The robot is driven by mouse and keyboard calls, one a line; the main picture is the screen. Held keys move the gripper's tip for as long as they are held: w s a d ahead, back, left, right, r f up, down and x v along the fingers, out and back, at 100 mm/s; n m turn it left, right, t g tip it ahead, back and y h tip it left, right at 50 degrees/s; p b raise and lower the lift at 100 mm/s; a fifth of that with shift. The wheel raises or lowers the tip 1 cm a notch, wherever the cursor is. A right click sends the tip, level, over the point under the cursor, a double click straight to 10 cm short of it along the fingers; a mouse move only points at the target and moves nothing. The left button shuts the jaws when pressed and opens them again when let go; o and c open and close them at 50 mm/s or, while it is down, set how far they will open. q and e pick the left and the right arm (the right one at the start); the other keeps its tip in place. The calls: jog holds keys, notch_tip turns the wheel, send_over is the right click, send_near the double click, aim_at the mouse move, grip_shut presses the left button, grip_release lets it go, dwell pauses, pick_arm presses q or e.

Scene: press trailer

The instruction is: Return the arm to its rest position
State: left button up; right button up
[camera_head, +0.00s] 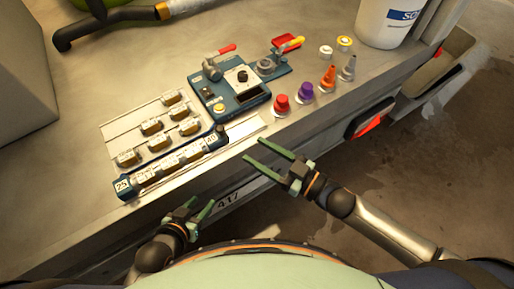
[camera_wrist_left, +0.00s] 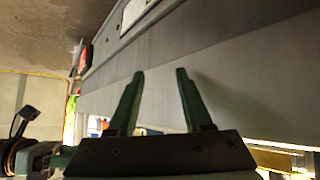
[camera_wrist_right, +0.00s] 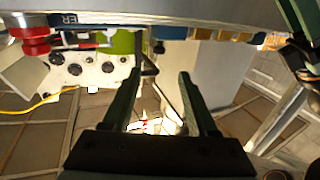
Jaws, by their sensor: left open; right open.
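My left gripper (camera_head: 196,213) is low at the front edge of the bench, over its front face, with its green fingers apart and nothing between them. In the left wrist view its fingers (camera_wrist_left: 160,100) are spread in front of the grey bench side. My right gripper (camera_head: 272,159) is to the right of it, just off the bench's front edge, open and empty. Neither gripper touches an object that I can see.
The floor (camera_head: 440,170) is clear.

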dwell(0.3)
jog(key=s+f+m+h+p, duration=0.2)
jog(key=s+m+h+p, duration=0.2)
jog(key=s, duration=0.2)
pick_arm(q)
jog(key=s+a+r+p, duration=0.1)
jog(key=a+r+p, duration=0.2)
jog(key=r+p, duration=0.9)
jog(key=shift+s+r+n+y+p, duration=0.3)
jog(key=shift+r+y+p, duration=0.1)
jog(key=shift+r, duration=0.5)
pick_arm(e)
jog(key=s+d+r+m+h, duration=0.2)
jog(key=d+h, duration=0.2)
jog(key=d, duration=0.3)
jog(key=s+d+r+m+g+h, duration=0.1)
jog(key=d+m+h, duration=0.1)
jog(key=d+h, duration=0.2)
jog(key=d, duration=0.3)
jog(key=shift+s+d+r+m+g, duration=0.15)
jog(key=shift+s+r+m+g, duration=0.15)
jog(key=shift+s+r, duration=0.1)
